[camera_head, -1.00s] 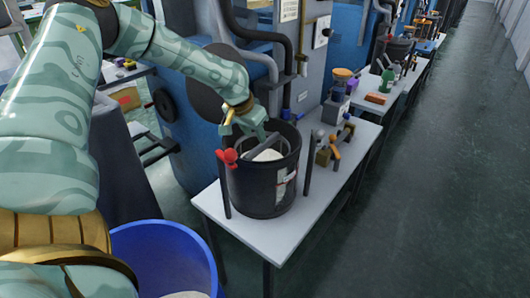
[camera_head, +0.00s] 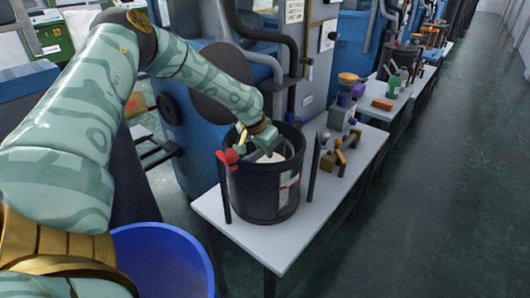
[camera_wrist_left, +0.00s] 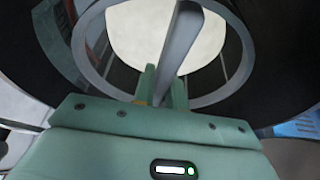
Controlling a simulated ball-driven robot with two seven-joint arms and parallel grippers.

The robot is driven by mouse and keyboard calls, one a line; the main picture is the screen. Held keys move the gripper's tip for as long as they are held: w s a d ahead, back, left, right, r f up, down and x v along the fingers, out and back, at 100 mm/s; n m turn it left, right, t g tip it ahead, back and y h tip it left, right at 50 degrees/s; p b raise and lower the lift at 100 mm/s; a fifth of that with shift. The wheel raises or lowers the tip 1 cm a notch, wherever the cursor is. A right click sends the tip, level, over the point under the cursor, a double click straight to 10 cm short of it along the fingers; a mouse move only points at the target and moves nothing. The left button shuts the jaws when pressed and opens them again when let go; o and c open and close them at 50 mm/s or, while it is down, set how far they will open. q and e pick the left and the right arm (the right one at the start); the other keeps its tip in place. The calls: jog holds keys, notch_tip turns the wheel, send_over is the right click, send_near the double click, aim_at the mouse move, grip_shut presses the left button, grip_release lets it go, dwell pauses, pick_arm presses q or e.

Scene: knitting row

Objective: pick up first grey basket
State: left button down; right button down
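The first grey basket (camera_head: 262,197) is a dark, round tub on the near end of the white table, with a pale inside and a label on its side. It stands upright on the tabletop. A grey bar crosses its opening. My left gripper (camera_head: 257,147) reaches down into the mouth of the basket from the left. In the left wrist view, the grey bar (camera_wrist_left: 180,45) of the basket runs between the two green fingers, which look closed against it. The fingertips are partly hidden. My right gripper is not in view.
The white table (camera_head: 237,236) has dark upright posts beside the basket and small brass-coloured parts (camera_head: 341,160) behind it. A blue bin (camera_head: 160,250) stands at the lower left. Blue machines (camera_head: 205,140) stand behind. The floor aisle at right is clear.

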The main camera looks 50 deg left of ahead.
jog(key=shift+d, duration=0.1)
